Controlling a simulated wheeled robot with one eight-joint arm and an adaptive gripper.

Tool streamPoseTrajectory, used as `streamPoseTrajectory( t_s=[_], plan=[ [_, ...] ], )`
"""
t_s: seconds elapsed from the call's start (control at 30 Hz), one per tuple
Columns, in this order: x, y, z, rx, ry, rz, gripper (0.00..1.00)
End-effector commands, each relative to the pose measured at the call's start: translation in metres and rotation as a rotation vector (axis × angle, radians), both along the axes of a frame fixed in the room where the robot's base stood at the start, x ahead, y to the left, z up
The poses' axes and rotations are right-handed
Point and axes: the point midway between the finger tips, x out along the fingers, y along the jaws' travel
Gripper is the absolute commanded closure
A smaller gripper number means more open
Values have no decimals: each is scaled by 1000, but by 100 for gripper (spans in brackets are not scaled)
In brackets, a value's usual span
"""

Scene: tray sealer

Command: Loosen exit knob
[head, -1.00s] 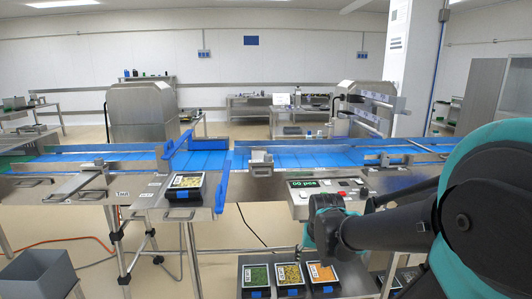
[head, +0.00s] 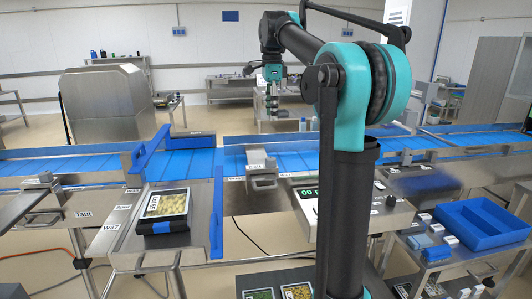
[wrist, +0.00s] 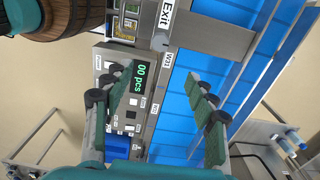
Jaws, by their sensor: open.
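In the head view my gripper (head: 285,108) hangs from the raised arm above the blue belts. In the wrist view my gripper (wrist: 161,76) is open, with nothing between its fingers. In the head view a metal block (head: 258,164) stands at the belt's near side; the knob is not clear there.
A control panel (wrist: 122,78) with a green "00 pcs" display lies below the Exit label in the wrist view. A filled black tray (head: 166,207) sits left of centre in the head view. A blue bin (head: 482,224) stands at right. A brown rounded object (wrist: 70,15) fills the wrist view's upper left.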

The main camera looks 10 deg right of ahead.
Motion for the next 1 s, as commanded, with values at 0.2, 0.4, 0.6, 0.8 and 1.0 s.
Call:
streamPoseTrajectory(
  t_s=[0.2,0.4,0.6,0.8,1.0],
  plan=[
    [0,0,-18,0,2,-9,43],
    [0,0,-56,0,2,-8,43],
    [0,0,-96,0,1,-7,43],
    [0,0,-134,0,1,-7,43],
    [0,0,-161,0,1,-7,43]
  ],
)
